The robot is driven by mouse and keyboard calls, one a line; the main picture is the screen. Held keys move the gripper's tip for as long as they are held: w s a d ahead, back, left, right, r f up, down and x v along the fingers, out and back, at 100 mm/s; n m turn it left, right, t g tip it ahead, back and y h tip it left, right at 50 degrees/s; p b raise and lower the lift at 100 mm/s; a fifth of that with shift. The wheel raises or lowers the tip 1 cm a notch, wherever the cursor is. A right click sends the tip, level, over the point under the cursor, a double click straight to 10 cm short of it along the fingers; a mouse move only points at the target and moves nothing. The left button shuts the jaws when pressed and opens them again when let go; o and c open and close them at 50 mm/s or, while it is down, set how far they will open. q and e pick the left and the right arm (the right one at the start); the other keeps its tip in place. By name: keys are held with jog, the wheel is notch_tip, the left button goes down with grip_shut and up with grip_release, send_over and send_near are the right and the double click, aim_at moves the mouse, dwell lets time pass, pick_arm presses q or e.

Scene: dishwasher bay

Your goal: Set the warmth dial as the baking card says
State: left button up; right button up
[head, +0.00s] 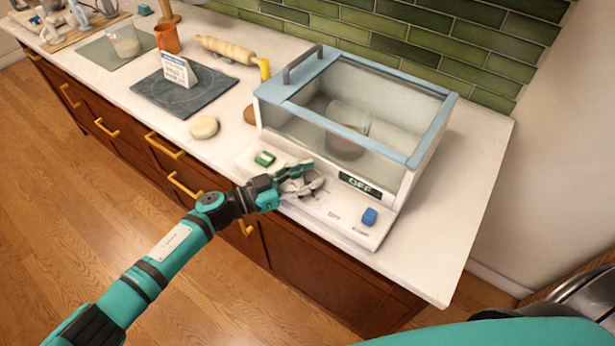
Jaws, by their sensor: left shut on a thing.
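The clear proofing box (418,178) has a blue-framed lid, and its display (359,185) reads OFF. My left gripper (303,181) is at the middle of the box's white front panel (336,212), shut on what looks like the warmth dial. The fingers hide most of the dial, so its pointer and scale cannot be read. A green control (265,159) sits left of the gripper and a blue knob (370,216) sits right of it. The baking card (178,71) stands on a dark slate mat (205,97); its small text is unreadable from here. My right gripper is out of view.
A glass jar (348,130) stands inside the box. A pale dough round (204,127), a rolling pin (225,49) and an orange cup (167,38) are to the left. The counter right of the box (463,215) is bare.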

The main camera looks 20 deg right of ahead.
pick_arm(q)
jog(key=shift+f, duration=0.15)
jog(key=o, duration=1.2)
jog(key=s+a, duration=0.1)
jog(key=a, duration=1.1)
jog(key=shift+s, duration=0.35)
jog(key=shift+d, duration=0.1)
